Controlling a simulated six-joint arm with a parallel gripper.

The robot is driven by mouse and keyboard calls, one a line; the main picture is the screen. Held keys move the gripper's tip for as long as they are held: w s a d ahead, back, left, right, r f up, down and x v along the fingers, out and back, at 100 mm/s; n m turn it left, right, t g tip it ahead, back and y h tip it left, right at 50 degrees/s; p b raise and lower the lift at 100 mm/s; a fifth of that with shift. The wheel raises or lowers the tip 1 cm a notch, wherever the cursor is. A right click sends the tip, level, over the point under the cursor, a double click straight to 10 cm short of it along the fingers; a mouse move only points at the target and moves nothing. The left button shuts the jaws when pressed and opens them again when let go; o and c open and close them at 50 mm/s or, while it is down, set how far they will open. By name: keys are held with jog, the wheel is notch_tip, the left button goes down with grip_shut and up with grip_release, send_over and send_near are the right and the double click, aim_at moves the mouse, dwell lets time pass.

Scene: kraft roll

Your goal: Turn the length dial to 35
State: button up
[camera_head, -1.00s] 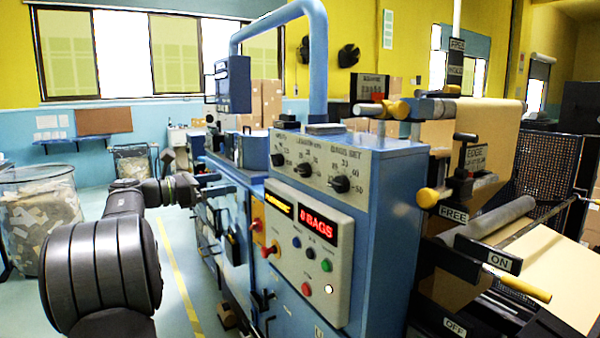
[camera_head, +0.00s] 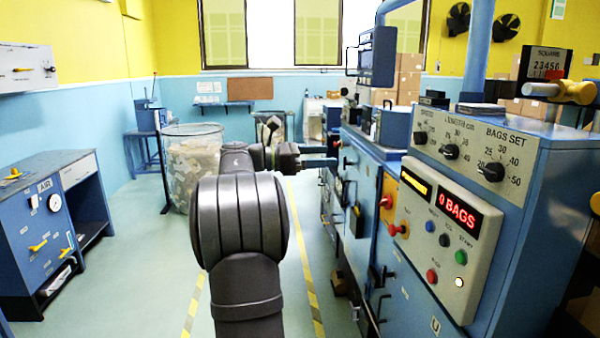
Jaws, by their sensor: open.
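The length dial (camera_head: 450,152) is a black knob on the grey sloped panel of the blue machine. It is the middle one of three, under the lettering "LENGTH cm", with "30" printed above it. Its pointer is too small to read surely. The speed dial (camera_head: 420,138) is to its left and the bags set dial (camera_head: 493,172) to its right. My gripper (camera_head: 328,156) is small and dark at the far end of my arm, left of the panel and clearly apart from the dials. It is open, and I see nothing held in it.
Below the dials, a control box (camera_head: 445,236) has a red "0 BAGS" display and several buttons. A bin of paper scraps (camera_head: 190,165) stands at the back left. A blue workbench (camera_head: 50,225) stands at the left. The floor between bench and machine is clear.

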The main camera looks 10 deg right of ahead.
jog(key=c, duration=0.6)
jog(key=shift+o, duration=0.2)
jog(key=m, duration=3.6)
send_near(443, 151)
jog(key=d, duration=0.8)
jog(key=shift+d, duration=0.2)
jog(key=c, duration=1)
